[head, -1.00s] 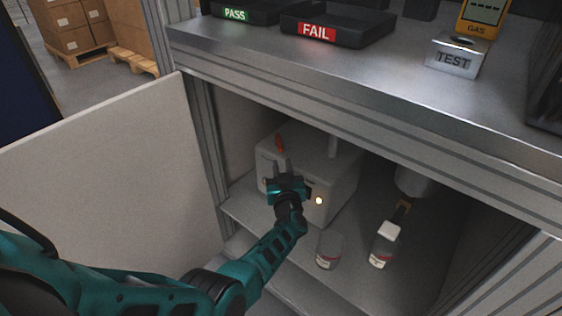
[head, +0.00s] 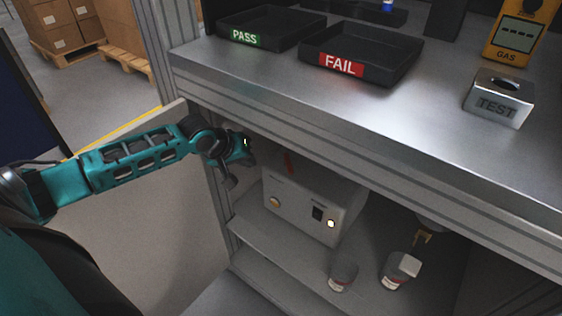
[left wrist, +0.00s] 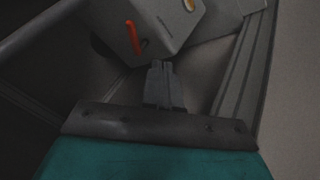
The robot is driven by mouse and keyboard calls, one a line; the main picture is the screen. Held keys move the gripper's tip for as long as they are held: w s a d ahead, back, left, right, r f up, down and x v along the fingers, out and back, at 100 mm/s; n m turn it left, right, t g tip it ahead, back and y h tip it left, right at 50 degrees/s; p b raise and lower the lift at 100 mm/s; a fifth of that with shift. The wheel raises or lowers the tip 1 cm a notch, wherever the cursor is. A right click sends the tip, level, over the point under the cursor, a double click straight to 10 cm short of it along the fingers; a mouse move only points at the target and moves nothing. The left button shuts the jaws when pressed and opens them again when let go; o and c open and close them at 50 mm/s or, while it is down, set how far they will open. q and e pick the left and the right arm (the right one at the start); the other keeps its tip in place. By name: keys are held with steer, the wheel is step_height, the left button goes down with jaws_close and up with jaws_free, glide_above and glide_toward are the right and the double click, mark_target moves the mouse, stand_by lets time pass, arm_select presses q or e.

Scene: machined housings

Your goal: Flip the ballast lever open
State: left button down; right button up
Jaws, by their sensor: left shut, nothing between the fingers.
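The ballast lever (head: 288,163) is a short red handle at the top of a light grey box (head: 342,200) in the cabinet under the worktop. In the head view it stands roughly upright, partly below the worktop edge. The left wrist view shows the lever (left wrist: 133,38) as an orange-red bar on the box (left wrist: 165,22). My left gripper (head: 250,158) is to the left of the box at the cabinet opening, apart from the lever. Its fingers (left wrist: 161,68) are shut and empty, pointing toward the box. My right gripper is out of view.
The worktop edge (head: 330,150) overhangs the box. An open door panel (head: 150,230) stands at left. PASS (head: 262,38) and FAIL (head: 375,66) trays sit on the worktop.

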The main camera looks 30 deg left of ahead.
mark_target(288, 167)
arm_select(q)
steer(key=w+d+f+b, duration=0.4)
steer(key=w+f+b, duration=0.1)
steer(key=w+f, duration=0.3)
steer(key=shift+w, duration=0.25)
steer(key=shift+a, duration=0.1)
steer(key=shift+r, duration=0.1)
